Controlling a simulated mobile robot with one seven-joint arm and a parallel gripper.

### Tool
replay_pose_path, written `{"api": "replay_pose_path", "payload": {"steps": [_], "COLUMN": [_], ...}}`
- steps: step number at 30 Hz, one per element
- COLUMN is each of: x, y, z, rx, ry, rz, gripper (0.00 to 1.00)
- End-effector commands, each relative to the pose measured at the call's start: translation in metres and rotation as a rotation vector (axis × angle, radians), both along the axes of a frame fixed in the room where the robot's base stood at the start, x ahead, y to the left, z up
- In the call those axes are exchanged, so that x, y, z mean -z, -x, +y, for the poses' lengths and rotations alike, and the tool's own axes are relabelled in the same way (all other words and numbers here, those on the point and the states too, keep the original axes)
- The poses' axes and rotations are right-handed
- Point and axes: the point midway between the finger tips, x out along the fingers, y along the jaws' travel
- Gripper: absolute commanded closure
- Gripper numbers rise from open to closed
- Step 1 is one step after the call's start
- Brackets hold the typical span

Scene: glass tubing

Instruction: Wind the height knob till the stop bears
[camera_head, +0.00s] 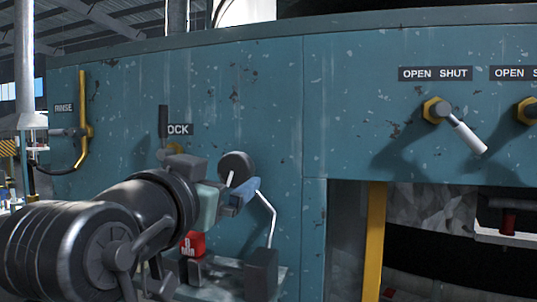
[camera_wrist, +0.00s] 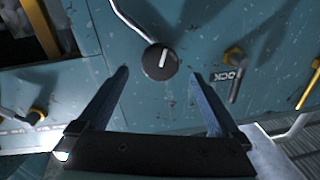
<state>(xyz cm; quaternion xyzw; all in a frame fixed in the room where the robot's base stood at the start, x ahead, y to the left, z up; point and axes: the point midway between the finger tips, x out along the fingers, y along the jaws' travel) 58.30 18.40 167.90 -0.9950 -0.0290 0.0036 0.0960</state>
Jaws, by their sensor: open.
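A round black knob (camera_head: 236,163) with a white pointer line sits on the teal panel. It also shows in the wrist view (camera_wrist: 158,68), ahead of my fingertips and between their lines. It bears no label I can read, so I cannot confirm it is the height knob. My gripper (camera_head: 238,193) is in front of the panel by the knob. In the wrist view its two fingers (camera_wrist: 159,76) are wide apart, one to each side of the knob, with nothing held. The head view partly hides the knob's lower edge. I cannot make out a stop.
A lever (camera_head: 163,122) stands by a partly hidden label reading "OCK". A bent pale rod (camera_head: 271,225) runs below the knob. A red block (camera_head: 192,244) is low behind my arm. An OPEN SHUT valve handle (camera_head: 465,134) and a yellow RINSE handle (camera_head: 84,120) flank the panel.

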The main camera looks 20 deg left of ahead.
Motion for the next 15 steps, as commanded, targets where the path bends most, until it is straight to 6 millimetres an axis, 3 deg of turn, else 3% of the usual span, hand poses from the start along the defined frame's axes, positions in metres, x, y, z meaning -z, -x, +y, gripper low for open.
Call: {"api": "replay_pose_path", "payload": {"steps": [6, 15], "x": [-0.005, -0.001], "y": [-0.043, -0.069], "z": [0.002, 0.004], "rx": [0.001, -0.001], "ry": [0.0, -0.002], "rz": [0.003, 0.0], "gripper": [0.0, 0.0]}}
